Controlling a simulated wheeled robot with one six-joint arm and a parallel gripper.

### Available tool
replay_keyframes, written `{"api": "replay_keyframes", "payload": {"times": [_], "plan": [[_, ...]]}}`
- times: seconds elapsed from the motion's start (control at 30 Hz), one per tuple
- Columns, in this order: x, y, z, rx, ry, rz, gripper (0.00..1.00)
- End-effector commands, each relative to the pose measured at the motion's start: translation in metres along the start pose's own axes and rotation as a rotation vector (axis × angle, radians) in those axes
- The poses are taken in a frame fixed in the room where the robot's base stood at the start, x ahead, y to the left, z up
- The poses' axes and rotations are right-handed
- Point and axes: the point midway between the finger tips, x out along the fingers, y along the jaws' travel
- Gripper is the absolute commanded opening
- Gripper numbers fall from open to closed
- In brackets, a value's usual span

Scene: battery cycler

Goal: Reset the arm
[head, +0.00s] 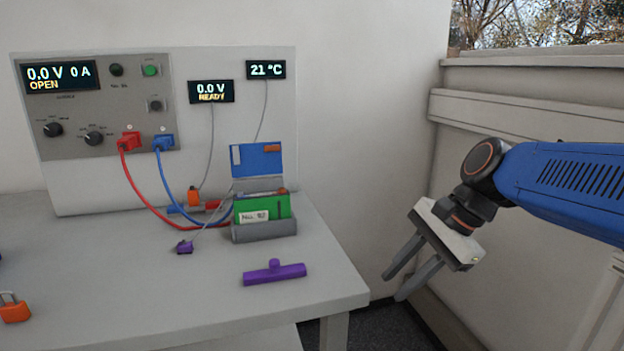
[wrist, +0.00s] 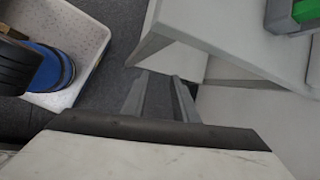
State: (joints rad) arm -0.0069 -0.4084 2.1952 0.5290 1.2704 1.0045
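My gripper (head: 394,288) hangs at the right of the head view, beyond the table's right edge, with its fingers pointing down and left. The two grey fingers are apart with nothing between them. They also show in the wrist view (wrist: 161,80), open over the dark floor near the table's corner. My blue arm reaches in from the right edge of the head view.
On the table (head: 150,300) stand a cycler panel (head: 100,105), a green battery (head: 262,208) in a grey holder (head: 265,231), a purple bar (head: 274,273) and an orange padlock (head: 14,310). A white tray (wrist: 90,30) shows in the wrist view. A wall (head: 520,130) stands behind my gripper.

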Motion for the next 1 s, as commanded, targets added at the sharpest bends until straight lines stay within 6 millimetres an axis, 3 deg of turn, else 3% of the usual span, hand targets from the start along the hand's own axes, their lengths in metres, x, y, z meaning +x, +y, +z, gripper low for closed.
{"api": "replay_keyframes", "payload": {"times": [0.1,0.3,0.5,0.7,1.0], "plan": [[0.005,0.041,-0.017,-0.236,0.122,0.008,0.26],[0.012,0.102,-0.050,-0.654,0.321,0.081,0.26],[0.016,0.148,-0.077,-1.014,0.474,0.196,0.26],[0.018,0.167,-0.090,-1.190,0.540,0.270,0.26],[0.018,0.169,-0.092,-1.212,0.547,0.281,0.26]]}}
